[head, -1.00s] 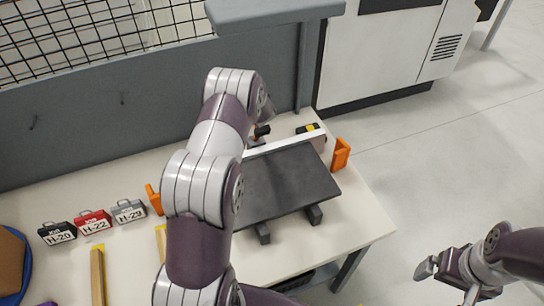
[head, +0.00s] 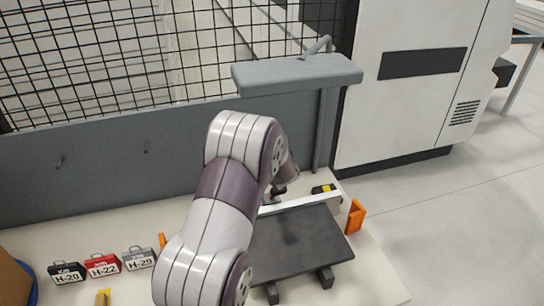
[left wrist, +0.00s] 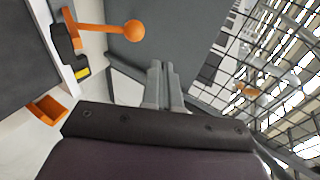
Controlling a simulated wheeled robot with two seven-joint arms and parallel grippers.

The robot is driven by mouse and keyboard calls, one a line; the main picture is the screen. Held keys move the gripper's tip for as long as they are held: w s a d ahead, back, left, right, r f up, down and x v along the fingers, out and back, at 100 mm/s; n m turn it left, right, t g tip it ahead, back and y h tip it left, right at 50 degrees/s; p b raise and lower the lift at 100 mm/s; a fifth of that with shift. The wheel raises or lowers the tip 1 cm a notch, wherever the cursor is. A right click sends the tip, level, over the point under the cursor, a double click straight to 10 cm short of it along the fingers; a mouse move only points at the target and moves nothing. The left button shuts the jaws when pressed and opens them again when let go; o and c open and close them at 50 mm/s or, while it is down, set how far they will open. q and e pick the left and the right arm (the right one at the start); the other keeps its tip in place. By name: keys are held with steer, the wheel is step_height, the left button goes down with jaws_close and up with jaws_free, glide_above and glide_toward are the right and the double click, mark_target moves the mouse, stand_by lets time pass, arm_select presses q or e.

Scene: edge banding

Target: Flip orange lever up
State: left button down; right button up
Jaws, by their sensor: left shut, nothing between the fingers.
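The orange lever (left wrist: 105,29), with a round ball knob, shows in the upper left of the left wrist view. It joins an orange bracket next to a black part at the white fence. My left gripper (left wrist: 162,66) is shut and empty, pointing past the lever, with the knob a short way to the left of the fingertips in that view. They look apart. In the head view my left arm covers the lever and most of the gripper. My right gripper is out of view.
A dark panel (head: 300,244) lies on two supports on the white table, against a white fence (head: 305,202). An orange block (head: 355,216) and a black-yellow piece (head: 325,188) are at its right end. Labelled boxes (head: 103,266) stand left. A grey wall (head: 100,170) rises behind.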

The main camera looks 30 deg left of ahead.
arm_select(q)
steer(key=s+d+f+n+g+h+b, duration=0.25)
steer(key=s+d+f+n+h, duration=0.5)
steer(key=d, duration=0.55)
steer(key=s+d+f+g+b, duration=0.2)
steer(key=s+d+f+b, duration=0.1)
steer(key=s, duration=0.7)
steer(key=s+d+f+n+g+b, duration=0.1)
steer(key=s+d+f+g+b, duration=0.2)
steer(key=s+d, duration=0.4)
steer(key=shift+s+f+g+b, duration=0.15)
steer(key=shift+s+g+b, duration=0.2)
steer(key=shift+s+b, duration=0.9)
arm_select(e)
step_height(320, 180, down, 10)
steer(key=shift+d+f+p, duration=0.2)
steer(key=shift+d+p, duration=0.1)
steer(key=shift+p, duration=0.05)
